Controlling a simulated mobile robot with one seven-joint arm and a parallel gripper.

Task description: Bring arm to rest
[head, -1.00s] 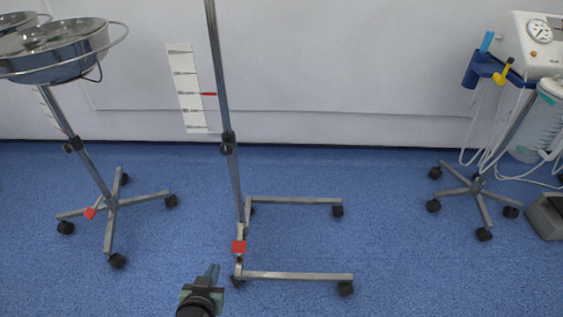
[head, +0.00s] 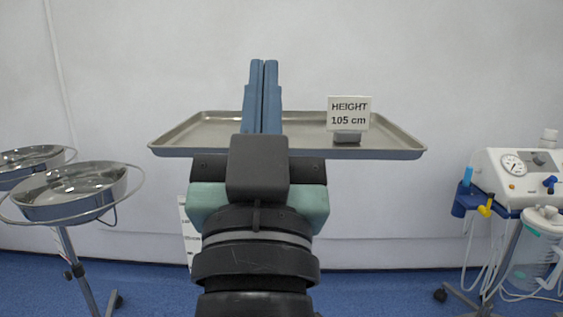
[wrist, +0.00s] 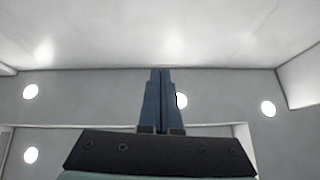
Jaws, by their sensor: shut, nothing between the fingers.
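My gripper (head: 257,62) stands in the middle of the head view with its blue fingers pointing up and away from me. The fingers are together with nothing between them. In the wrist view my gripper (wrist: 161,71) also shows shut and empty, against a pale ceiling or wall with round lights. My arm below it fills the lower middle of the head view. In the head view the fingers overlap a metal tray; I cannot tell whether they touch it.
The metal tray (head: 400,143) bears a sign reading "HEIGHT 105 cm" (head: 349,113). Steel basins (head: 72,192) on a stand are at left. A white medical unit (head: 520,178) with tubes and a canister is at right. A pale wall (head: 300,45) stands behind.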

